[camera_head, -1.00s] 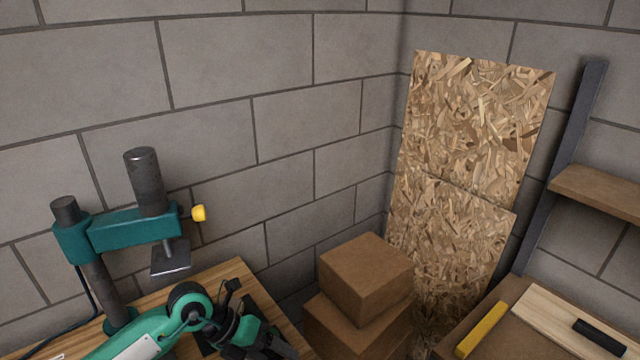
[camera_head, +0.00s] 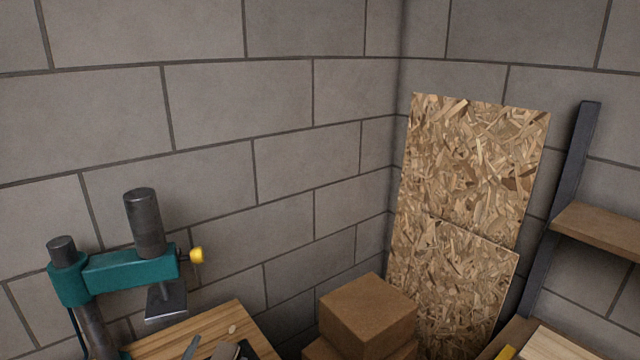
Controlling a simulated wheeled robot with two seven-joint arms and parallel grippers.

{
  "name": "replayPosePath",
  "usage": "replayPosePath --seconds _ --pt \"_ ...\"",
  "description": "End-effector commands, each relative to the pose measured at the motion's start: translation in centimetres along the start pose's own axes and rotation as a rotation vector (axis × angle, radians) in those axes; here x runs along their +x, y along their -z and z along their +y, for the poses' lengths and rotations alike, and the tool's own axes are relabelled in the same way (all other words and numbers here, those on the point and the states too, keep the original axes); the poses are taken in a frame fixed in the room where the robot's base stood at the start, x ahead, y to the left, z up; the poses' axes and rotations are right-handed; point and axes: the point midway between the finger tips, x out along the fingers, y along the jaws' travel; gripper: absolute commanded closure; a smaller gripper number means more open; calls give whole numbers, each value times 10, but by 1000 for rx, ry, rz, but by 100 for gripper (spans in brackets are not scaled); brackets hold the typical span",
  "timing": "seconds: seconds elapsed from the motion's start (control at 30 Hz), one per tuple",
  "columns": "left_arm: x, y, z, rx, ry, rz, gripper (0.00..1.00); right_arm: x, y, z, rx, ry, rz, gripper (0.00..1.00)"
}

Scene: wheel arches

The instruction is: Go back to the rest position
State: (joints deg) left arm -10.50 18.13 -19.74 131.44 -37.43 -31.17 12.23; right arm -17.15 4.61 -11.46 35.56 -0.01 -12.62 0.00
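Neither of my grippers shows in the head view now, and no part of my arms is clearly in sight. At the lower left is a wooden workbench (camera_head: 165,347), cut off by the bottom edge. Small items lie on it, including a thin grey tool (camera_head: 191,347) and a dark object at the bottom edge that I cannot make out.
A green press (camera_head: 125,268) with a yellow knob stands at the bench's left. Stacked cardboard boxes (camera_head: 368,312) sit in the corner. Chipboard panels (camera_head: 470,170) lean on the wall. A dark upright (camera_head: 562,210) bears a wooden shelf (camera_head: 600,229) at right.

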Motion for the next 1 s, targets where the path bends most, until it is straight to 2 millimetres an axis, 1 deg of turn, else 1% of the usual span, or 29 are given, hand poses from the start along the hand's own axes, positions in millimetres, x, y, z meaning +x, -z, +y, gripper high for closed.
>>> replayPosePath --seconds 0.03,0.07,0.1,0.17,0.2,0.27,0.3,0.4,0.5,0.6,0.77,0.8,0.87,1.0 --pt "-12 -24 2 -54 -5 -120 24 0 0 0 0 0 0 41" --pt "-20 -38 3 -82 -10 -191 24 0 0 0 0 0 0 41" --pt "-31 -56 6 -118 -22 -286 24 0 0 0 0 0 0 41" --pt "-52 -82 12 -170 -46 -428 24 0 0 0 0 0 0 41" --pt "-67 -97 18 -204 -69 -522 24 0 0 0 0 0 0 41" --pt "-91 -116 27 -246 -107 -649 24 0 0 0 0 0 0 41" --pt "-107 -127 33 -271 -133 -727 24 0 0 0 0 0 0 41" --pt "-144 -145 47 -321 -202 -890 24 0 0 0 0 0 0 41" --pt "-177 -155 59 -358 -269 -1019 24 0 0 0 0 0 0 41" --pt "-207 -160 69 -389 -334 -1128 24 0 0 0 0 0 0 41" --pt "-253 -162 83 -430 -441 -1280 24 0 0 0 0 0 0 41" --pt "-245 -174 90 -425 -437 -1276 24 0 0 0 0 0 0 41" --pt "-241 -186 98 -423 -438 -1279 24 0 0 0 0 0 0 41" --pt "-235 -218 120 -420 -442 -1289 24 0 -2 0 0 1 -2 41"
